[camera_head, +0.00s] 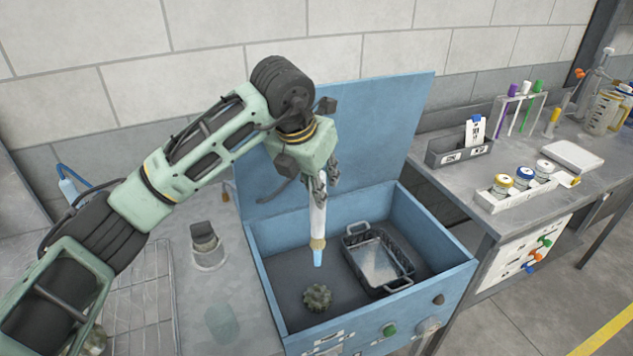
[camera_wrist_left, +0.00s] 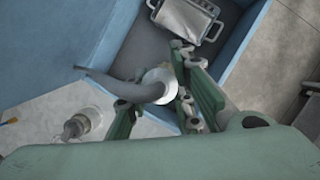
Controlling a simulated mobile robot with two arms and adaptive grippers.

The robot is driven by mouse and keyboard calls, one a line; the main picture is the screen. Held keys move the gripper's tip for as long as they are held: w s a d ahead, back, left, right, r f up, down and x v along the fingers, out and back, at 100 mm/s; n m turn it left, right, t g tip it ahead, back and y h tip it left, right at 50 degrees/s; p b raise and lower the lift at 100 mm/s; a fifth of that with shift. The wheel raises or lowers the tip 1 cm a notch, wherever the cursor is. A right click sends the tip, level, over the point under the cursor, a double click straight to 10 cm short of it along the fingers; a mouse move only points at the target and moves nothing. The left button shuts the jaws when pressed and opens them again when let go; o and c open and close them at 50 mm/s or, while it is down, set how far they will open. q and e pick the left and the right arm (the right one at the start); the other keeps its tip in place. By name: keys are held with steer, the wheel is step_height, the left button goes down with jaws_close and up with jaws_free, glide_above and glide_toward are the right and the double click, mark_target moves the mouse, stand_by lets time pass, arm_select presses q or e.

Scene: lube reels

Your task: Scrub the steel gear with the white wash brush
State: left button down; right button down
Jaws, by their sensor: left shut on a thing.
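The white wash brush (camera_head: 318,218) hangs nearly upright, with a tan collar and a blue tip pointing down. My left gripper (camera_head: 317,190) is shut around its upper part. The left wrist view shows the brush's round white end (camera_wrist_left: 160,86) between the fingers of my left gripper (camera_wrist_left: 158,108), with a grey curved hose-like piece at it. The steel gear (camera_head: 317,297) lies on the floor of the blue washer box (camera_head: 262,272), near its front left. The blue tip is above and apart from the gear. The gear does not show in the wrist view. My right gripper is not in view.
A dark wire-handled basket (camera_head: 402,284) stands in the box right of the gear; it also shows in the wrist view (camera_wrist_left: 187,18). The box's raised lid (camera_head: 395,130) stands behind. A bench with a jar rack (camera_head: 492,204) is at the right.

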mark_target(324, 245)
arm_select(q)
steer(key=shift+f+b, duration=7.25)
steer(key=shift+f, duration=1.45)
steer(key=shift+s+f+b, duration=0.1)
steer(key=shift+f+b, duration=0.5)
steer(key=shift+f, duration=0.05)
steer(key=shift+s+a+r, duration=0.1)
steer(key=shift+s+a, duration=0.2)
steer(key=shift+a, duration=0.35)
steer(key=shift+w+d+b, duration=0.2)
steer(key=shift+w+d, duration=0.15)
steer(key=shift+d, duration=0.45)
steer(key=shift+w+d+b, duration=0.15)
steer(key=shift+w+d, duration=0.2)
steer(key=shift+d, duration=0.4)
steer(key=shift+a, duration=0.1)
